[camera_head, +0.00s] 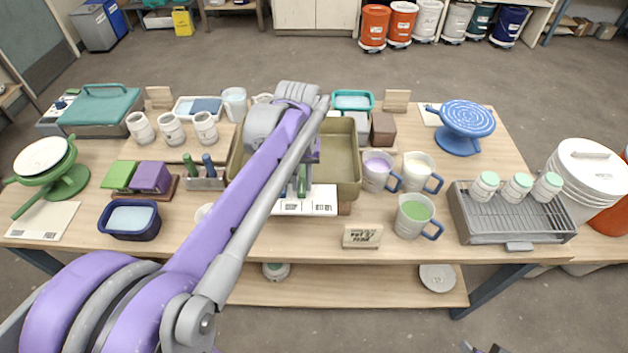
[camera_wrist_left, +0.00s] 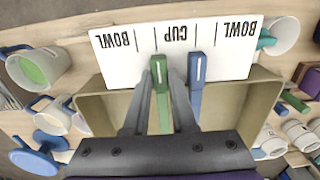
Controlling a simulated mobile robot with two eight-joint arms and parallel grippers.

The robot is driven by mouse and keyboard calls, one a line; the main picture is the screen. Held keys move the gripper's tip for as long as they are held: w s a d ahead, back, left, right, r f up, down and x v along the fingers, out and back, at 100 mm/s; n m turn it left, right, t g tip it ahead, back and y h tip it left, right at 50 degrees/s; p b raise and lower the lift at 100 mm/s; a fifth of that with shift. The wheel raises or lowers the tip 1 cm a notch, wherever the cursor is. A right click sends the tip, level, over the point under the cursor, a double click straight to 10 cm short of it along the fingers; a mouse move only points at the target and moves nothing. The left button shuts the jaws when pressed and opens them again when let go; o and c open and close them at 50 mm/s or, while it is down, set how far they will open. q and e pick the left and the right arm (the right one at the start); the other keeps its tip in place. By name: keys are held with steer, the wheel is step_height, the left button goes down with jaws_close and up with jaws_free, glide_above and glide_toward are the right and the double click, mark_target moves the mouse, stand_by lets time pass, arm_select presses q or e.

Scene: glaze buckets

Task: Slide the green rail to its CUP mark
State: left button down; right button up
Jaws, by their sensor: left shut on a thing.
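The green rail (camera_wrist_left: 159,88) lies over the olive trough, its head at the edge of the white scale plate (camera_wrist_left: 222,62). The plate carries BOWL, CUP and BOWL marks, upside down in the wrist view. The green head sits by a line just left of the word CUP there. The blue rail (camera_wrist_left: 195,72) is just to its right, apart from it. My left gripper (camera_wrist_left: 162,84) is shut on the green rail, one finger on each side. In the head view my left arm partly hides the rails and plate (camera_head: 320,205). Only a sliver of my right gripper (camera_head: 486,349) shows.
The olive trough (camera_head: 347,190) surrounds my left gripper. Mugs (camera_head: 411,222) stand to its right, a tool caddy (camera_head: 205,184) to its left. A wooden sign (camera_head: 362,236) stands at the front edge. A wire rack tray (camera_head: 500,226) is further right.

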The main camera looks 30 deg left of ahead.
arm_select(q)
steer(key=c, duration=0.7)
jaws_free()
step_height(320, 180, up, 11)
steer(key=shift+f+p, duration=0.1)
steer(key=shift+p, duration=0.2)
steer(key=shift+d, duration=0.1)
